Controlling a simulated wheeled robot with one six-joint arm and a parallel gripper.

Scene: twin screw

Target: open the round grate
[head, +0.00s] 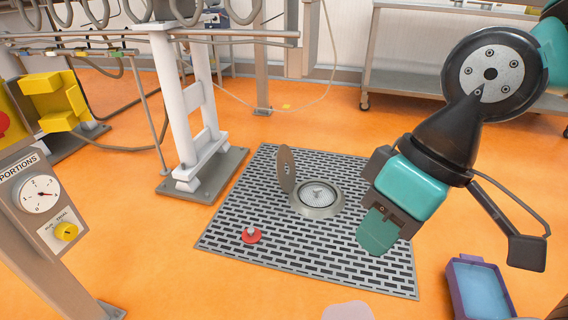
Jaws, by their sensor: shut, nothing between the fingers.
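The round grate (287,169) is a brown-grey disc standing tilted up on edge at the left side of a round metal drain ring (318,211). The ring is set in a grey slotted floor mat, and its opening shows a lighter inside. My gripper (378,232) is to the right of the drain, above the mat, with its teal fingers pointing down. The fingers are shut with nothing visible between them. It is apart from the grate and the ring.
A small red object with a pale knob (251,234) sits on the slotted mat (350,266) at left. A white post frame (186,100) stands behind left. A purple-rimmed blue tub (480,288) is at lower right. A metal bench (420,72) is at the back. Orange floor is open around the mat.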

